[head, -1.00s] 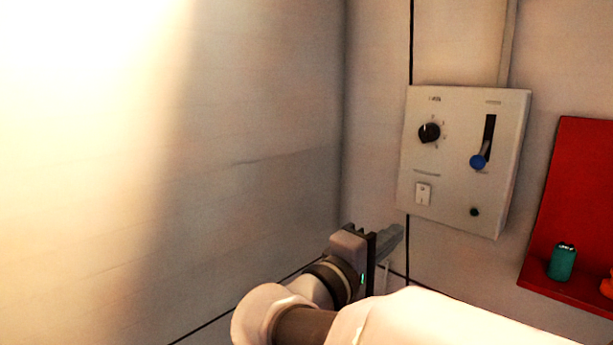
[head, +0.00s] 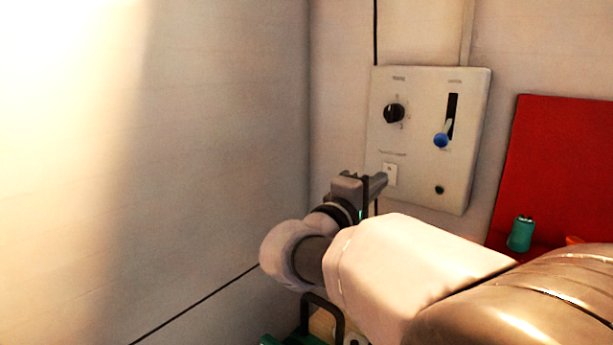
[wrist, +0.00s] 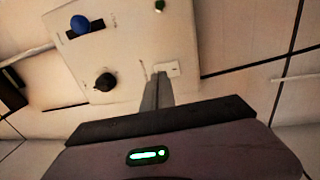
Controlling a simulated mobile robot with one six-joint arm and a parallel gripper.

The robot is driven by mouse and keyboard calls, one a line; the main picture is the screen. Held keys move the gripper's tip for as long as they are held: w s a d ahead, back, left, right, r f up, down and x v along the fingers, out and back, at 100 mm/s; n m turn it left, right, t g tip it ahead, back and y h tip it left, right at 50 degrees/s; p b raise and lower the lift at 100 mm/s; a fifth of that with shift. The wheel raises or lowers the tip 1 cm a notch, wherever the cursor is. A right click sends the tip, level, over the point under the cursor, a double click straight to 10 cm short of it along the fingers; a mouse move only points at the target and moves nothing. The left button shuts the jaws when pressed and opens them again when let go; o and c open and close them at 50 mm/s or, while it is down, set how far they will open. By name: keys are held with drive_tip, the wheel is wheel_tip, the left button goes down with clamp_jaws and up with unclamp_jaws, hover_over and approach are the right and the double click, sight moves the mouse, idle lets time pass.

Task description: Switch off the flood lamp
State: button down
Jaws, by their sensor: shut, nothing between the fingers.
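A pale control panel (head: 417,170) is mounted on the wall. It carries a white rocker switch (head: 391,174) at its lower left, a black knob (head: 394,113) above that, and a lever with a blue ball (head: 441,140) low in its slot. My gripper (head: 380,182) is shut and empty, its tips beside the rocker switch in the head view. In the wrist view the closed fingers (wrist: 158,88) point at the panel, with their tips close to the rocker switch (wrist: 167,69). I cannot tell whether they touch it. The lamp itself is not in view; bright light fills the upper left.
A red board with a shelf (head: 560,170) stands right of the panel, holding a teal can (head: 521,234) and a partly seen orange thing (head: 575,240). A green object with a dark handle (head: 322,305) is below my arm. The left wall is bare.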

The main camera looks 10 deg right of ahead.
sight(392, 168)
drive_tip(key=shift+x, duration=1.95)
drive_tip(key=shift+r, duration=0.1)
drive_tip(key=shift+w+d+r+g+y+p, duration=0.1)
drive_tip(key=shift+d+r+g+y+p, duration=0.15)
drive_tip(key=shift+r+p, duration=0.45)
drive_tip(key=shift+a+f+b, duration=0.15)
drive_tip(key=shift+f+b, duration=0.2)
drive_tip(key=shift+f, duration=0.05)
